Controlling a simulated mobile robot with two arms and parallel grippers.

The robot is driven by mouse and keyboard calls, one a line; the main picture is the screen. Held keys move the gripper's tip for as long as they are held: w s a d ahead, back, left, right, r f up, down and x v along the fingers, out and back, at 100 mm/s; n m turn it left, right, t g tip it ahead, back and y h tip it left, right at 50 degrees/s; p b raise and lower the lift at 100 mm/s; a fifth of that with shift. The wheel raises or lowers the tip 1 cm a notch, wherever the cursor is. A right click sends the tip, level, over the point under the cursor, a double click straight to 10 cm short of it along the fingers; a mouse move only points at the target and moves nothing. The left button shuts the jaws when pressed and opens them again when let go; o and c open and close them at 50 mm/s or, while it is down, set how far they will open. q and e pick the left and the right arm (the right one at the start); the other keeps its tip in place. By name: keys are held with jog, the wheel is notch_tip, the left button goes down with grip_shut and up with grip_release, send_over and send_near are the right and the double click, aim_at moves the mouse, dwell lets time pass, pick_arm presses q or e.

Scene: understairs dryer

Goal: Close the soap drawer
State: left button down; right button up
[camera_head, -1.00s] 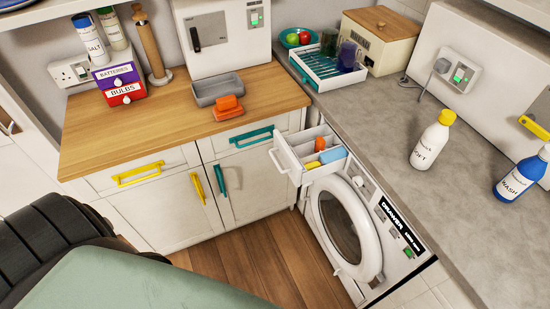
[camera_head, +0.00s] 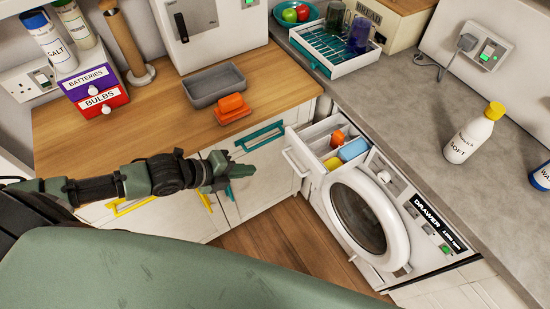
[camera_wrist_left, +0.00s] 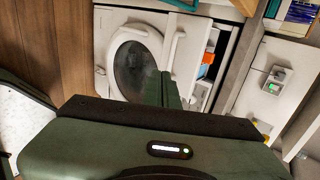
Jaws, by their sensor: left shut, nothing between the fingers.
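The soap drawer (camera_head: 312,160) is pulled out at the top left of the white washing machine (camera_head: 395,215). It has a white bar handle on its front and holds orange, yellow and blue items. My left gripper (camera_head: 228,168) is shut and empty, to the left of the drawer and apart from its handle, in front of the cabinet doors. In the left wrist view the shut fingers (camera_wrist_left: 170,88) overlap the machine's front, and the open drawer (camera_wrist_left: 205,70) shows to their right. My right gripper is not in view.
The machine's round door (camera_head: 362,218) looks shut. Cabinets with yellow and teal handles (camera_head: 258,135) stand left of the machine under a wooden worktop (camera_head: 150,120). A grey counter (camera_head: 430,100) lies above the machine, with a white bottle (camera_head: 472,135). Wooden floor (camera_head: 290,250) is free below.

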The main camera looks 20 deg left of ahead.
aim_at(334, 137)
pick_arm(q)
jog(key=d+r+p+x, duration=0.1)
jog(key=p+x, duration=0.1)
jog(key=x, duration=1.1)
jog(key=shift+w+r, duration=0.2)
jog(key=shift+w, duration=0.25)
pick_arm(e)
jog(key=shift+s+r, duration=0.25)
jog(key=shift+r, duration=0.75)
